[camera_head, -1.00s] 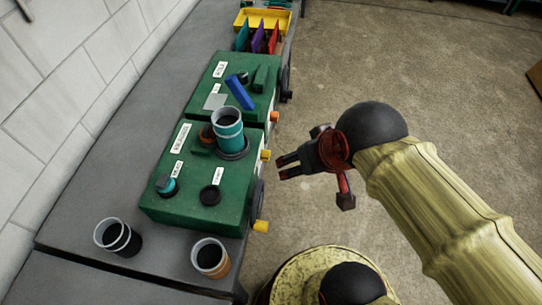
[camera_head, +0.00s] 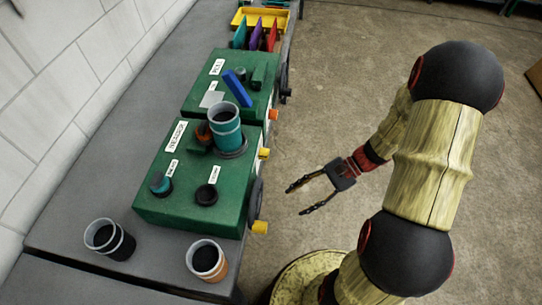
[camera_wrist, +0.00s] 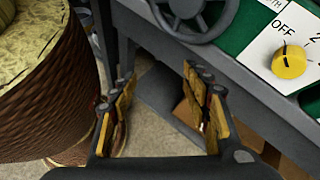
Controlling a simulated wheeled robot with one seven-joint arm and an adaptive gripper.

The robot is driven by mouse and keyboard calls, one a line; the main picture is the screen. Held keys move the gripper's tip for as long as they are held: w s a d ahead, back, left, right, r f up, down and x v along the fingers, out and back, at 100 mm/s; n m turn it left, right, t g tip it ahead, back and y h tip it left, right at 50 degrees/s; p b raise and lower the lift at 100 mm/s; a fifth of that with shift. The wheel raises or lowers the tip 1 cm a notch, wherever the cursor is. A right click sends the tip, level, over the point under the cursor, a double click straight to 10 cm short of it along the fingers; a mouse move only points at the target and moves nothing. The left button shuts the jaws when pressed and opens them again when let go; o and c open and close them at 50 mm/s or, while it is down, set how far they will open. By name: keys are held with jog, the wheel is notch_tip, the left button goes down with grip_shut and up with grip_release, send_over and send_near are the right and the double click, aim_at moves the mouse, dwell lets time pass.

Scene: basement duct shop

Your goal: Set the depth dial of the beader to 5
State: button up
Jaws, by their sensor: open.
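The green beader (camera_head: 232,190) stands on the grey bench, its label facing up. In the wrist view a yellow dial (camera_wrist: 289,62) sits on a white plate marked OFF and 2, under a label ending in TH. Its small dark mark appears to point towards OFF; the plate's right part is cut off. In the head view two yellow knobs, an upper one (camera_head: 264,152) and a lower one (camera_head: 260,227), stick out of the beader's right side. My gripper (camera_head: 296,199) is open and empty, right of the beader and apart from it. Its fingers also show in the wrist view (camera_wrist: 160,110).
A dark handwheel (camera_wrist: 194,15) is left of the dial. A teal-banded cup (camera_head: 226,135) stands on the beader. A black cup (camera_head: 122,245) and an orange cup (camera_head: 217,264) stand at the bench's near end.

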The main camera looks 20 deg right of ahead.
jog(key=w+f+m+t+y, duration=0.1)
jog(key=w+m+t+y, duration=0.2)
jog(key=w+m+t, duration=0.35)
jog(key=t+y, duration=0.1)
jog(key=t, duration=0.1)
send_near(264, 154)
notch_tip(264, 154, down, 2)
jog(key=w, duration=0.1)
jog(key=b+x, duration=0.1)
jog(key=x, duration=0.6)
jog(key=shift+w+a, duration=0.15)
jog(key=shift+w, duration=0.15)
jog(key=shift+r+n, duration=0.1)
jog(key=shift+n, duration=0.15)
jog(key=shift+c, duration=1.2)
jog(key=c, duration=0.9)
